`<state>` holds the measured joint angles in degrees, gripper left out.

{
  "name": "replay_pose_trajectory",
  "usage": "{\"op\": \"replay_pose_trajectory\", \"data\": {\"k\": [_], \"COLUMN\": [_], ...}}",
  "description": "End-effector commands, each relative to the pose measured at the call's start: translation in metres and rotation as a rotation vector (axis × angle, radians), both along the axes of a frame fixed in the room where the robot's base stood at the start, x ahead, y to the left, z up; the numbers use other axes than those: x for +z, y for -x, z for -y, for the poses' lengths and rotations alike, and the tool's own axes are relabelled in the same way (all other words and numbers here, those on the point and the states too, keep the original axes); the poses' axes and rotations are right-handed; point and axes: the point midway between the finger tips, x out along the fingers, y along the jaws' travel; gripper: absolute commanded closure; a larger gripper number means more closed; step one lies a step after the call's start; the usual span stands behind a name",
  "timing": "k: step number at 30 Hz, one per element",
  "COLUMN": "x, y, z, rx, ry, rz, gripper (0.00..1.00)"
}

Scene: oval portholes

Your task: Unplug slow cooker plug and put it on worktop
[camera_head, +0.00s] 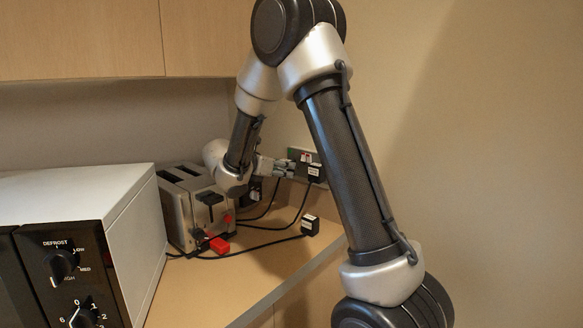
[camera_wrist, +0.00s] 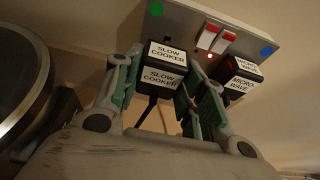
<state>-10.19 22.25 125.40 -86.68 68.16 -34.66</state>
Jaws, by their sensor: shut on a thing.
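The slow cooker plug (camera_wrist: 163,78) is black with white "SLOW COOKER" labels, at the left side of the wall socket (camera_wrist: 185,22) in the wrist view. My gripper (camera_wrist: 158,88) is shut on it, one green-padded finger on each side. The plug's cord hangs down between the fingers. I cannot tell whether its pins are fully in the socket. In the head view my gripper (camera_head: 275,166) reaches the socket (camera_head: 296,154) on the wall, and the held plug is mostly hidden. The worktop (camera_head: 262,262) has bare wood at its front right.
The black microwave plug (camera_wrist: 238,78) sits close right of my gripper. A toaster (camera_head: 184,212) stands left of my wrist, with a red object (camera_head: 219,245) in front. Another labelled black plug (camera_head: 310,225) lies on the worktop near its edge. A microwave (camera_head: 90,235) fills the left.

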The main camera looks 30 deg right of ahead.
Motion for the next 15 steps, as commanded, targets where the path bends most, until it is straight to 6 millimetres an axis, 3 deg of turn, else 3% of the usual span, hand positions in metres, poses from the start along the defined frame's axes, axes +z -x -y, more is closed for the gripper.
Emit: {"op": "replay_pose_trajectory", "data": {"k": [15], "x": [0.0002], "y": [0.0019], "z": [-0.0064], "rx": [0.0], "ry": [0.0], "rz": [0.0], "gripper": [0.88]}}
